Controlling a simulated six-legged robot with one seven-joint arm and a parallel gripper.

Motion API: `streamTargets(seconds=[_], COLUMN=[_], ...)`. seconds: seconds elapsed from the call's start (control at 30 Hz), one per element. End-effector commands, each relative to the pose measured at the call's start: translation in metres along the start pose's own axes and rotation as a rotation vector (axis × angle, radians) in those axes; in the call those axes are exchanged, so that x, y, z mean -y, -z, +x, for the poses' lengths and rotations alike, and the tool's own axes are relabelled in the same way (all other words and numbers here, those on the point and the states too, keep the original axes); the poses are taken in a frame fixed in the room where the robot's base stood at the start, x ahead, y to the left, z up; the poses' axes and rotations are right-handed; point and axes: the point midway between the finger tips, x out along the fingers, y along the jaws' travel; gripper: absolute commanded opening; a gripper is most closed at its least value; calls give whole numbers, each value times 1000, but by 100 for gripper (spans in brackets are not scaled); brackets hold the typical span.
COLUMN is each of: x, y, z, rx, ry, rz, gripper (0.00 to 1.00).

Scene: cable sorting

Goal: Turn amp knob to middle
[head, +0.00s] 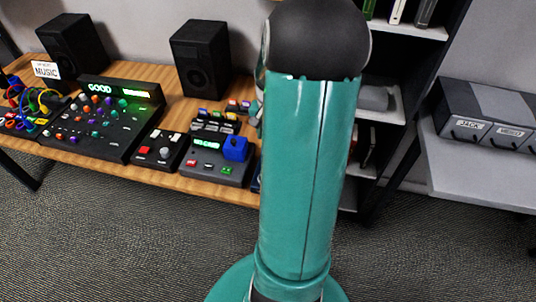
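Several dark audio devices stand on a wooden table. A box with a green lit display (207,144) carries a large blue knob (235,148) at its right, with small red, white and green buttons in front. No readable amp label shows, so I cannot tell for sure that this is the amp. The knob's angle is too small to read. My teal arm (308,180) rises upright just right of the table devices and hides what is behind it. My gripper does not show.
Two black speakers (200,60) stand behind. Coloured cables (40,103) lie far left. Shelves and labelled drawers (467,128) are at right. The floor in front is clear.

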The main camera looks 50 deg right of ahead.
Motion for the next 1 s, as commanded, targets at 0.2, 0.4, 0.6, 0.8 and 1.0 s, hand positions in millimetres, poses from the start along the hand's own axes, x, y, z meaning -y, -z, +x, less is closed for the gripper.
streamTargets(seconds=[0.2, 0.4, 0.6, 0.8, 1.0], x=[0, 1, 1, 1, 1], y=[-1, -1, 0, 0, 0], z=[46, 83, 106, 110, 110], rx=[5, 4, 0, -1, -1], ry=[-1, 0, 0, 0, 0], rz=[-4, -6, -6, -6, -6], gripper=[48, 48, 48, 48, 36])
